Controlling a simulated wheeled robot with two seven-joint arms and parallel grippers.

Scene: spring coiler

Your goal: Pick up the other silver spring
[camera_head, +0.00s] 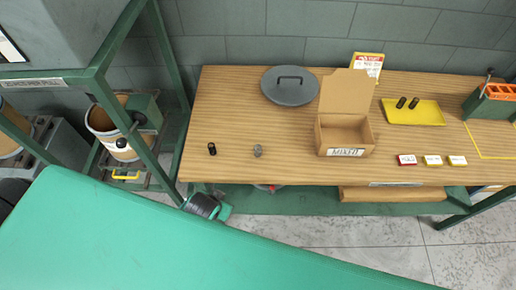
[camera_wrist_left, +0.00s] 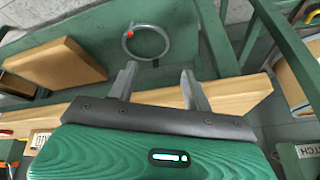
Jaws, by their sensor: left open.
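A small silver spring (camera_head: 257,150) stands on the wooden workbench (camera_head: 230,115), left of the open cardboard box (camera_head: 345,152). It is the only silver spring I can make out. A black spring (camera_head: 212,149) stands to its left, near the bench's left end. In the left wrist view my left gripper (camera_wrist_left: 158,72) is open, with nothing between its fingers. They show against the bench's front edge and the green lower shelf, and no spring shows there. I cannot make out the left gripper's fingers in the head view. My right gripper is not in view.
A grey lid (camera_head: 289,86) lies at the back. A yellow tray (camera_head: 415,118) holds two black springs. Small labels (camera_head: 432,160) lie at the front right. A green holder (camera_head: 488,102) stands far right. A green rack (camera_head: 100,75) is at the left. Bench around the silver spring is clear.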

